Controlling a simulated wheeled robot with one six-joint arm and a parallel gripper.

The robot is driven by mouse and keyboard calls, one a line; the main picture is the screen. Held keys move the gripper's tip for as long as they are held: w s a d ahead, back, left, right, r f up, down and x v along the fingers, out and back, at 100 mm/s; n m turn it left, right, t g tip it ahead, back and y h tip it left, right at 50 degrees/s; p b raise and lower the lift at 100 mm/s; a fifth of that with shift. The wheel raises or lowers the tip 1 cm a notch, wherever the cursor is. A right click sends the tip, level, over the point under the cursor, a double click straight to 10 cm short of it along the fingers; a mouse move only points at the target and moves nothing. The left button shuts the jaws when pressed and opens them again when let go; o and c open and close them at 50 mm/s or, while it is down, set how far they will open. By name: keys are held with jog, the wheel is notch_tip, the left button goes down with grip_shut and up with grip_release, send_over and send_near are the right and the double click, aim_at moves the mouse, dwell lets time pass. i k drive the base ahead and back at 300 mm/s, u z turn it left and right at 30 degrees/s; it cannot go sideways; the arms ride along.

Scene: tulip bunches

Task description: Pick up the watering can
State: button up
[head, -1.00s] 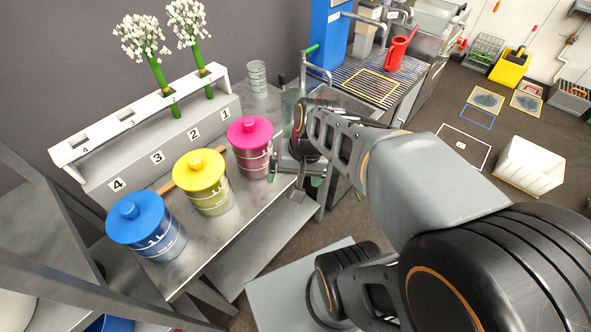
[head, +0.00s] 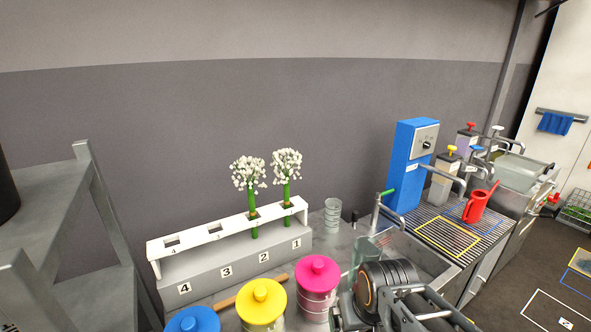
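The red watering can (head: 475,208) stands upright on the slatted metal drainboard (head: 432,212) at the right of the head view. It is on the far side of a yellow outlined rectangle (head: 447,237), with blue lines around its place. My gripper (head: 347,312) is at the bottom of the view, low beside the pink-lidded jar and in front of the sink, well to the left of the can and apart from it. My own wrist partly hides it, and its fingertips cannot be made out.
A blue dispenser (head: 412,165) and bottles with coloured tops (head: 443,178) stand behind the drainboard. A tap (head: 377,207) rises by the sink. Pink (head: 318,275), yellow (head: 262,303) and blue (head: 193,320) lidded jars line the bench before a numbered rack (head: 235,255) holding two white flower bunches.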

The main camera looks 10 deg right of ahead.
aim_at(475, 206)
jog(key=z, duration=1.45)
